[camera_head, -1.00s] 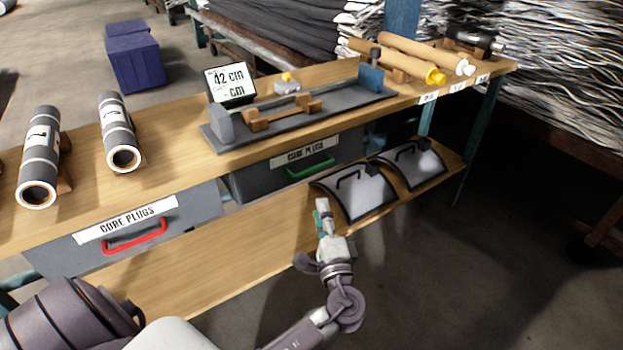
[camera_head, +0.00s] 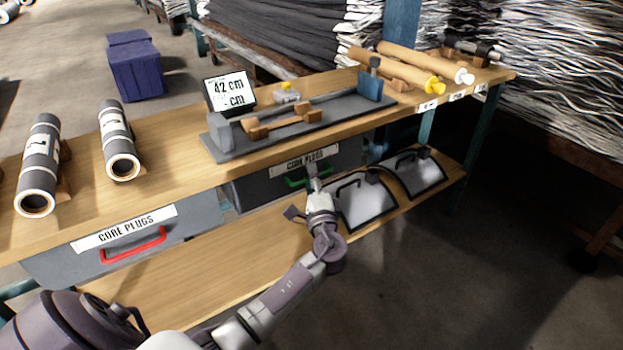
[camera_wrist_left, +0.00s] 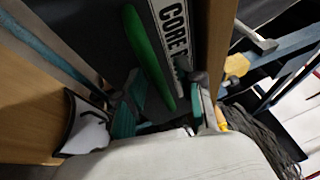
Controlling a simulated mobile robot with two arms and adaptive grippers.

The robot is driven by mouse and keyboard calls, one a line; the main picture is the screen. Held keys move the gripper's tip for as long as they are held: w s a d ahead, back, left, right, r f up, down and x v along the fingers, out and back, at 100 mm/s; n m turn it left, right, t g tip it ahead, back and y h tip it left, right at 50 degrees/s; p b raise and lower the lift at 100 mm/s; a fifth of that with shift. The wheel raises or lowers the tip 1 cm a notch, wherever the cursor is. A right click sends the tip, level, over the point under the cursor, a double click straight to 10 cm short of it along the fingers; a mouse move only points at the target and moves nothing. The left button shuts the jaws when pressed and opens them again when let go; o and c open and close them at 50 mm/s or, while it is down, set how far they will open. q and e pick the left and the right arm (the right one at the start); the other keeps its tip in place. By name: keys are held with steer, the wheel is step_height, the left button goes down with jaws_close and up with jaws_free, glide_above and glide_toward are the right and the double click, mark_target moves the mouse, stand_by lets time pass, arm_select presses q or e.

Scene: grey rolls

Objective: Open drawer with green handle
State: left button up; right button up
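The drawer with the green handle (camera_head: 290,183) is a dark grey box labelled "CORE PLUGS" under the table top, and looks closed. Its front (camera_head: 252,190) is partly covered by my gripper. My left gripper (camera_head: 312,172) is at the right part of the handle. In the left wrist view, the green handle (camera_wrist_left: 148,55) runs down toward the space between the two teal-padded fingers (camera_wrist_left: 163,106). The fingers are apart; I cannot tell whether either touches the handle. My right gripper is not in view.
A second drawer with a red handle (camera_head: 133,246) is to the left. Two curved panels with black handles (camera_head: 365,200) (camera_head: 418,170) lie on the lower shelf (camera_head: 215,270) to the right. The table top (camera_head: 180,158) holds grey rolls and a measuring fixture.

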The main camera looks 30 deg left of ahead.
arm_select(q)
jaws_close()
stand_by(0.3)
steer(key=s+d+b, duration=0.1)
steer(key=s+d, duration=0.2)
steer(key=d, duration=0.5)
steer(key=s+d, duration=0.4)
steer(key=d, duration=0.4)
steer(key=shift+d+b, duration=0.3)
steer(key=shift+b, duration=0.05)
jaws_free()
steer(key=shift+w, duration=0.1)
steer(key=v, duration=1.2)
